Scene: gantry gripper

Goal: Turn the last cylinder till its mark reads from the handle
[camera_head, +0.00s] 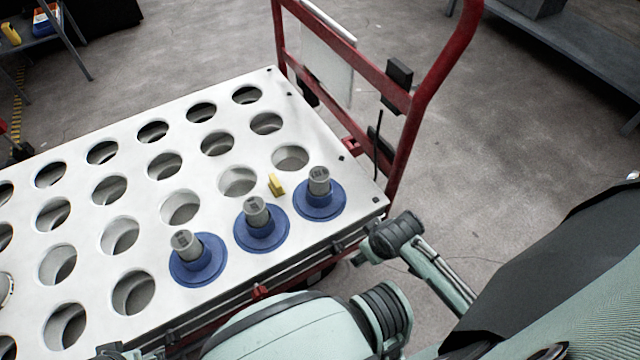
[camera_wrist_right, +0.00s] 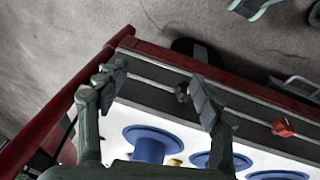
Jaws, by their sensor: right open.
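Three grey cylinders with wide blue collars stand upright in the front row of a white perforated plate (camera_head: 225,205): a left one (camera_head: 185,244), a middle one (camera_head: 256,212) and a right one (camera_head: 319,181) nearest the red handle (camera_head: 432,80). Small dark marks show on their grey tops, too small to read. In the right wrist view my right gripper (camera_wrist_right: 155,88) is open and empty. Its fingers reach over the plate's edge, with the right cylinder's blue collar (camera_wrist_right: 150,143) below and between them, apart from them. My left gripper is not in view.
A small yellow block (camera_head: 276,185) sits on the plate between the middle and right cylinders. Several empty round holes fill the rest of the plate. The red handle frame rises at the plate's far right end.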

